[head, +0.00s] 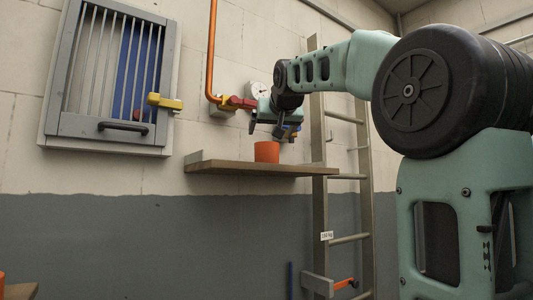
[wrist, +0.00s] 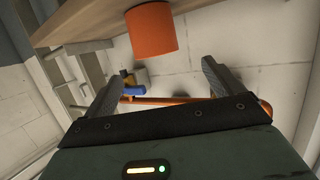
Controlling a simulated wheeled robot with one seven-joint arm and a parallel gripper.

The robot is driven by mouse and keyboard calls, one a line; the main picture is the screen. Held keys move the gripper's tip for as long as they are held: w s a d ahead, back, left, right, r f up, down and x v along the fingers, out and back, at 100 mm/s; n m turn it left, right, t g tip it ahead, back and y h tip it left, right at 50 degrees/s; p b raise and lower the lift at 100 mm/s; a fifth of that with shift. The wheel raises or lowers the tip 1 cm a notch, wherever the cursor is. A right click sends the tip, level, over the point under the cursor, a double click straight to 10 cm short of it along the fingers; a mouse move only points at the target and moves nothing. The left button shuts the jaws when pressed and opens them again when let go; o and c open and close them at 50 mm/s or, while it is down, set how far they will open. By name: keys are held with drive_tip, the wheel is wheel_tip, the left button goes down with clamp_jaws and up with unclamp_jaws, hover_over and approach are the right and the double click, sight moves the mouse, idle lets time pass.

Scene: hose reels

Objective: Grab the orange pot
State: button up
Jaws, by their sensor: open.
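The orange pot (head: 267,152) stands upright on a wooden wall shelf (head: 225,168) in the head view. It also shows at the top of the wrist view (wrist: 151,30), beyond my fingertips and a little left of the middle between them. My gripper (head: 272,124) is just above the pot in the head view, and part of it is hidden by the wrist. In the wrist view my gripper (wrist: 162,78) has its two fingers spread wide with nothing between them. The pot is apart from both fingers.
A red-and-orange pipe (head: 212,50) with a yellow fitting and a gauge (head: 257,90) runs on the wall behind my gripper. A metal ladder (head: 320,205) stands right of the shelf. A barred window (head: 112,70) with a yellow latch is at left.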

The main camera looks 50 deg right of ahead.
sight(268, 144)
drive_tip(key=p+x, duration=0.1)
drive_tip(key=x, duration=0.4)
drive_tip(key=shift+p, duration=0.35)
drive_tip(key=p+x, duration=0.1)
drive_tip(key=x, duration=0.1)
drive_tip(key=p+x, duration=0.2)
drive_tip(key=shift+s+d+f, duration=0.1)
drive_tip(key=shift+d, duration=0.3)
drive_tip(key=shift+w+d+f, duration=0.25)
drive_tip(key=shift+w+f, duration=0.05)
drive_tip(key=shift+w, duration=0.1)
drive_tip(key=c, duration=1.1)
